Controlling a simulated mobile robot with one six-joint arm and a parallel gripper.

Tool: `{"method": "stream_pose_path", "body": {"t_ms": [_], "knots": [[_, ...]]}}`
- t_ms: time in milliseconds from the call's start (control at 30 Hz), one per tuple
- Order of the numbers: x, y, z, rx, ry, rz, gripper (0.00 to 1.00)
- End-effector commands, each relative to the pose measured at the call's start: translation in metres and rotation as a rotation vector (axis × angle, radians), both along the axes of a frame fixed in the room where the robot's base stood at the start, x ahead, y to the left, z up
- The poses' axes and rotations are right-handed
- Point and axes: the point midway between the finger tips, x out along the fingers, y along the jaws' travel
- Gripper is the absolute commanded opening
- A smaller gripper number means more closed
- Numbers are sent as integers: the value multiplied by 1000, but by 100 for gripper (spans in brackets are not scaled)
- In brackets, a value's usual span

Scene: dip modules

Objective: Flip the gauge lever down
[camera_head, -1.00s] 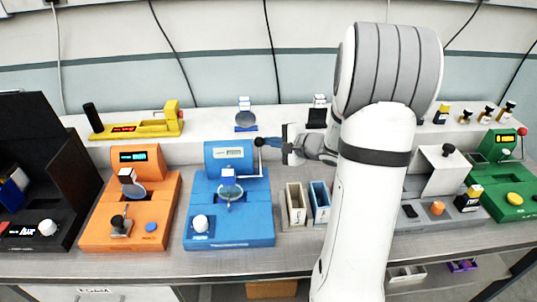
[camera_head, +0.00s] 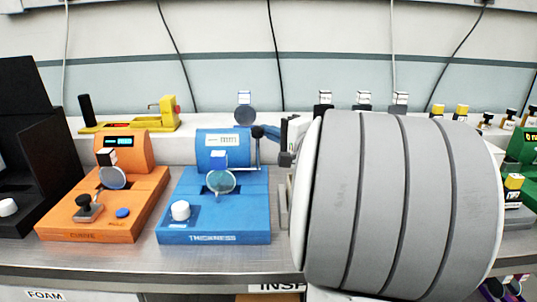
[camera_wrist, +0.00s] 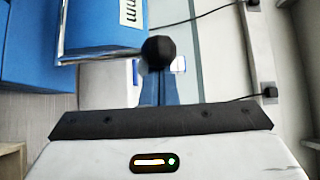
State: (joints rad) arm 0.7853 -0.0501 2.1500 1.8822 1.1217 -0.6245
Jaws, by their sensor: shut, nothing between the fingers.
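The blue thickness gauge (camera_head: 214,226) stands on the bench, left of my arm in the head view. Its lever has a thin metal rod and a black ball knob (camera_head: 257,132), standing up at the right side of the display housing. In the wrist view the knob (camera_wrist: 159,52) sits just ahead of my fingers, with the rod (camera_wrist: 98,58) running left from it. My gripper (camera_head: 270,132) is shut and empty, its tips close beside the knob from the right. The same gripper shows in the wrist view (camera_wrist: 158,92). I cannot tell whether the tips touch the knob.
An orange gauge (camera_head: 105,208) stands left of the blue one, with a black stand (camera_head: 25,150) beyond it. A yellow tool (camera_head: 130,124) lies on the rear ledge. My large grey arm link hides much of the bench to the right.

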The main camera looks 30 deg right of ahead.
Motion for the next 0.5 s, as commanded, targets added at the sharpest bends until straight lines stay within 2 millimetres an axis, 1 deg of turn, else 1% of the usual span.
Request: {"method": "stream_pose_path", "body": {"t_ms": [33,500], "knots": [[-3,-1,-11,-15,-23,-5,0],[-25,3,-6,-115,-202,-19,0]]}}
